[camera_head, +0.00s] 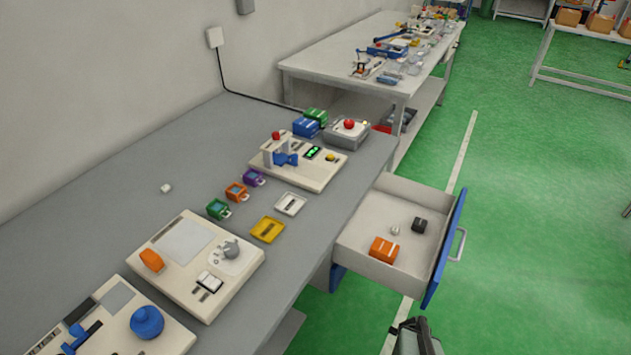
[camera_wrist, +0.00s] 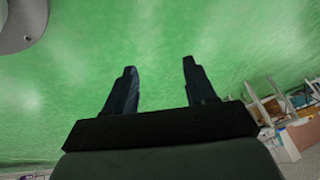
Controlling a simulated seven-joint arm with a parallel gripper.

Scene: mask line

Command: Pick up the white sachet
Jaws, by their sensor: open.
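No thing is clearly recognisable as the white sachet. A small white item (camera_head: 395,230) lies in the open drawer (camera_head: 366,251), between an orange box (camera_head: 383,249) and a black box (camera_head: 419,225). Another small white item (camera_head: 166,188) lies alone on the grey workbench (camera_head: 110,195). Both are too small to identify. My gripper (camera_wrist: 160,68) is open and empty in the wrist view, with only green floor between its fingers. In the head view, part of my arm's end shows at the bottom edge, to the right of the bench and nearer than the drawer.
The drawer's blue front (camera_head: 444,250) juts out over the green floor. The bench carries cream fixture boards (camera_head: 195,265), a yellow tray (camera_head: 267,229), a white tray (camera_head: 291,204) and small coloured boxes. A second table (camera_head: 330,66) stands behind. Floor to the right is mostly clear.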

